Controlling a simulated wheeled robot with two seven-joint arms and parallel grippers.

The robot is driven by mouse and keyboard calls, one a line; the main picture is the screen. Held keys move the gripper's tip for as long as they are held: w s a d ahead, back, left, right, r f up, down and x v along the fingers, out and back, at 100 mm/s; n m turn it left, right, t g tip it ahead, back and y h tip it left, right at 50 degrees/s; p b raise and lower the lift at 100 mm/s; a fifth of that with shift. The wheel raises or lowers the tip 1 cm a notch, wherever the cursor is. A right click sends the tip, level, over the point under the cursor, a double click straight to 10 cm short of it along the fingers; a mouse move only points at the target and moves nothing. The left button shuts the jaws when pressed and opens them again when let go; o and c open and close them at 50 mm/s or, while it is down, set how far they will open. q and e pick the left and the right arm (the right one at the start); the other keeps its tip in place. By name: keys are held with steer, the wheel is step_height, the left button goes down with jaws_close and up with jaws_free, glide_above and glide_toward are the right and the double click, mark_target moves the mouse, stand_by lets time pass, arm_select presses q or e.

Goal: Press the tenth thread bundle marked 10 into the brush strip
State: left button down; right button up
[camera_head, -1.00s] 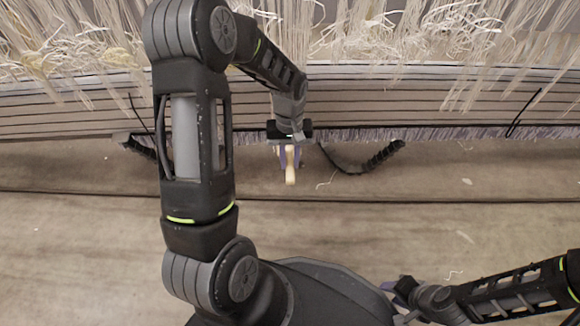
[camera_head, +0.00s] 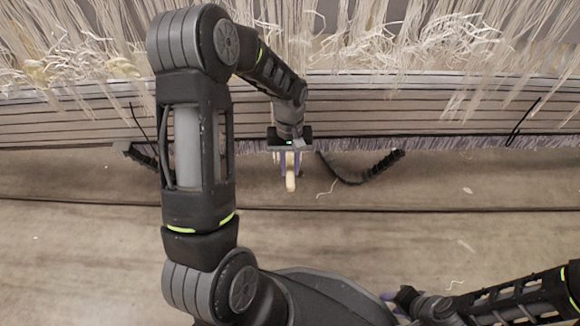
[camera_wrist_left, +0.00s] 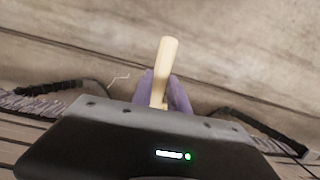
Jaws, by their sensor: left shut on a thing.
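My left gripper (camera_head: 290,172) is shut on a pale cream bundle (camera_head: 290,184), whose end sticks out past the purple fingertips. In the left wrist view the bundle (camera_wrist_left: 165,70) stands between the purple fingers of the left gripper (camera_wrist_left: 162,95). No number mark on it is readable. The gripper is just in front of the brush strip (camera_head: 445,138), a purple-grey bristle band along the front edge of the striped beam. Whether the bundle touches the bristles is hidden by the gripper body. My right gripper (camera_head: 392,298) is at the lower right, far from the strip; its fingers are too small to judge.
White threads (camera_head: 470,50) hang in a dense mass above the striped beam (camera_head: 400,110). A black ribbed cable (camera_head: 375,168) curves right of the left gripper. Another dark cable (camera_head: 140,153) lies to the left. The wooden surface (camera_head: 450,230) in front is mostly clear, with a few thread scraps.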

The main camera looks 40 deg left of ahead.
mark_target(290, 162)
arm_select(q)
steer(key=shift+w+a, duration=0.35)
steer(key=shift+w, duration=0.1)
steer(key=shift+w+a, duration=0.5)
steer(key=shift+w, duration=0.2)
steer(key=shift+w+a, duration=0.15)
stand_by(0.9)
steer(key=shift+r, duration=0.1)
steer(key=shift+s+d+p, duration=0.4)
steer(key=shift+s+p, duration=0.05)
steer(key=shift+s, duration=0.05)
steer(key=s+d+p, duration=0.2)
steer(key=s+d, duration=0.3)
steer(key=s, duration=0.2)
steer(key=shift+d, duration=0.2)
steer(key=shift+s, duration=0.1)
